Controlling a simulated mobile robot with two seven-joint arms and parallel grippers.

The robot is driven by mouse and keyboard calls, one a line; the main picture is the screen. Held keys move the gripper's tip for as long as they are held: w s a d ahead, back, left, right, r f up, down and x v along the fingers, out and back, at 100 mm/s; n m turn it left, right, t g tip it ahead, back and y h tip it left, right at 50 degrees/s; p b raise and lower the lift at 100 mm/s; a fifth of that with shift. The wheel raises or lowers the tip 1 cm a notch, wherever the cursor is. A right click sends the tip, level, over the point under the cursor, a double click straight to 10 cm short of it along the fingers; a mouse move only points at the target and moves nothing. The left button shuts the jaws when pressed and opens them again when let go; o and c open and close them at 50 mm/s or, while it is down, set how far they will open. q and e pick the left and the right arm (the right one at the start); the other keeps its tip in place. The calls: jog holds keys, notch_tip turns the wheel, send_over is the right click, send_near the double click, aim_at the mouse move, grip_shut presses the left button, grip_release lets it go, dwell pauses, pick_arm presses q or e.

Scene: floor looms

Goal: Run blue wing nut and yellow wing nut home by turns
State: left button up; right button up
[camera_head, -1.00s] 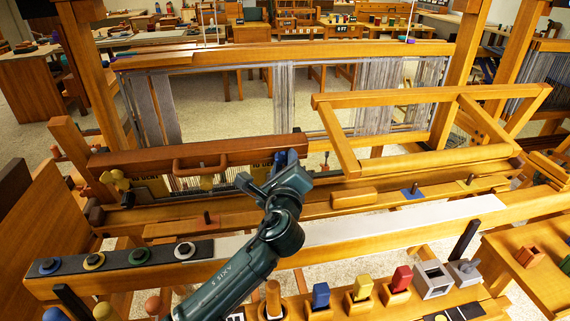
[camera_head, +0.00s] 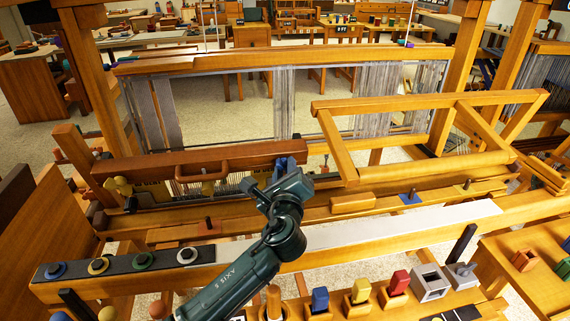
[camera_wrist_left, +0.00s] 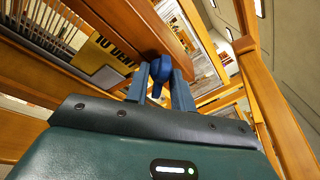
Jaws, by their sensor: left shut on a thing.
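The blue wing nut (camera_wrist_left: 160,69) sits between the two fingers of my left gripper (camera_wrist_left: 160,83) in the left wrist view, against the wooden beam. In the head view, my left gripper (camera_head: 284,167) is shut on it at the right end of the dark red-brown beam (camera_head: 240,156), and the gripper partly hides the nut. The yellow wing nut (camera_head: 122,187) is at the beam's left end, away from the gripper. My right gripper is not in view.
A yellow label (camera_wrist_left: 103,50) shows beside the beam in the wrist view. A slanted wooden frame (camera_head: 345,145) stands right of the gripper. In front, a rail carries a dark strip with several rings (camera_head: 99,266). Colored blocks (camera_head: 361,291) stand nearer in holders.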

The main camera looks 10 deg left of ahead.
pick_arm(q)
jog(key=shift+r+m+p, duration=0.3)
jog(key=shift+r+p, duration=0.1)
jog(key=shift+p, duration=0.3)
jog(key=shift+m+y+p, duration=0.3)
jog(key=shift+p, duration=0.45)
jog(key=m+p, duration=0.1)
jog(key=p, duration=0.2)
jog(key=shift+g+y, duration=0.4)
jog(key=shift+d+f+m+p, duration=0.1)
jog(key=shift+m+p, duration=0.6)
jog(key=shift+p, duration=0.25)
jog(key=shift+f+m+g+y+p, duration=0.25)
jog(key=shift+m+g+y+p, duration=0.2)
jog(key=shift+m+y, duration=0.4)
jog(key=shift+f+m+g+y, duration=0.1)
jog(key=shift+m+g+y, duration=0.15)
jog(key=shift+m+y, duration=0.8)
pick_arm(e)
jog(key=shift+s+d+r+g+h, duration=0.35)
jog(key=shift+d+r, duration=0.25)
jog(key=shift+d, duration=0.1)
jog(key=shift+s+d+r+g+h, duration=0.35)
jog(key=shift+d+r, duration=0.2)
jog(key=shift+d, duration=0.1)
pick_arm(q)
jog(key=shift+m, duration=0.4)
